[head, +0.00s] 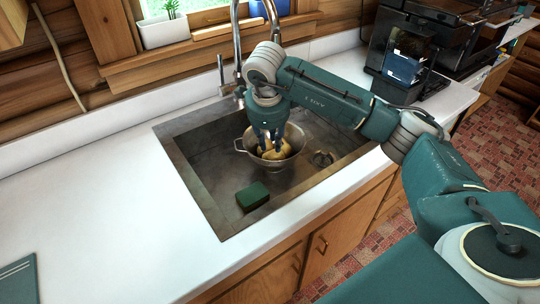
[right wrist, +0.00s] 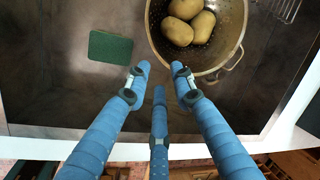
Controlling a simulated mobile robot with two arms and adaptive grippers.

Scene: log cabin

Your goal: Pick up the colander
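The metal colander (head: 294,139) stands upright in the sink (head: 196,165) with several potatoes (head: 274,153) inside. In the right wrist view the colander (right wrist: 226,44) is at the top, cut off by the frame edge, with a loop handle on its right. My right gripper (head: 267,143) is above the colander, reaching down in front of the potatoes in the head view. In the right wrist view its three blue fingers (right wrist: 160,78) are spread with nothing between them. The right fingertip overlaps the colander's near rim; contact cannot be told. My left gripper is not in view.
A green sponge (head: 252,196) lies in the sink, left of the colander. A small metal item (head: 322,159) is to its right. The faucet (head: 238,50) rises behind. A black appliance (head: 405,62) stands on the right counter. The left counter (head: 110,190) is mostly clear.

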